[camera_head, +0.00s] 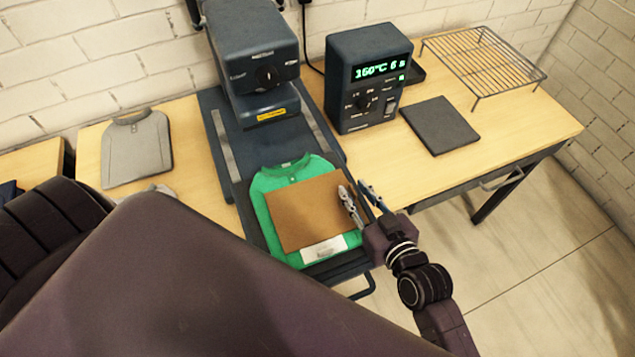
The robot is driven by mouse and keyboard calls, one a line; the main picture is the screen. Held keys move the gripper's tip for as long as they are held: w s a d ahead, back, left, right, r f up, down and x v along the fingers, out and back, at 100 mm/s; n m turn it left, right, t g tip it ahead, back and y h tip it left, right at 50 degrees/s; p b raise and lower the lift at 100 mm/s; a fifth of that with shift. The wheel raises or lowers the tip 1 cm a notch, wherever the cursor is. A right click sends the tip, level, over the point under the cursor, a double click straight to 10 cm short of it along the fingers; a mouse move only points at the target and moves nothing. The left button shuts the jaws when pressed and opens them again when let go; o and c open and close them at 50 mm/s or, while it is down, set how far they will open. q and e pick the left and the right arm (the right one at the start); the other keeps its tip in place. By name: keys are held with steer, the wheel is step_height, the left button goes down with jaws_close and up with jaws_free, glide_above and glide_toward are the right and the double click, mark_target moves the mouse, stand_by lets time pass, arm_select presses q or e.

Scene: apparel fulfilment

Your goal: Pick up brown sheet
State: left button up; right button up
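The brown sheet (303,212) lies flat on a green shirt (262,196), covering most of its front. The green shirt is spread on the lower plate of a heat press (240,160). My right gripper (358,190) is at the right edge of the brown sheet, its two fingers spread apart. One finger is over or beside the sheet's right edge and the other is farther right; I cannot tell whether either touches it. A large dark arm part of mine fills the lower left. My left gripper does not show.
A control box (366,75) reading 160°C stands right of the press. A dark flat pad (440,125) and a wire rack (483,62) are on the right of the table (400,170). A folded grey shirt (137,148) lies at left. The press head (252,60) stands behind the shirt.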

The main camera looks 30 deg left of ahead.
jaws_close()
steer(key=shift+r, duration=0.1)
stand_by(0.4)
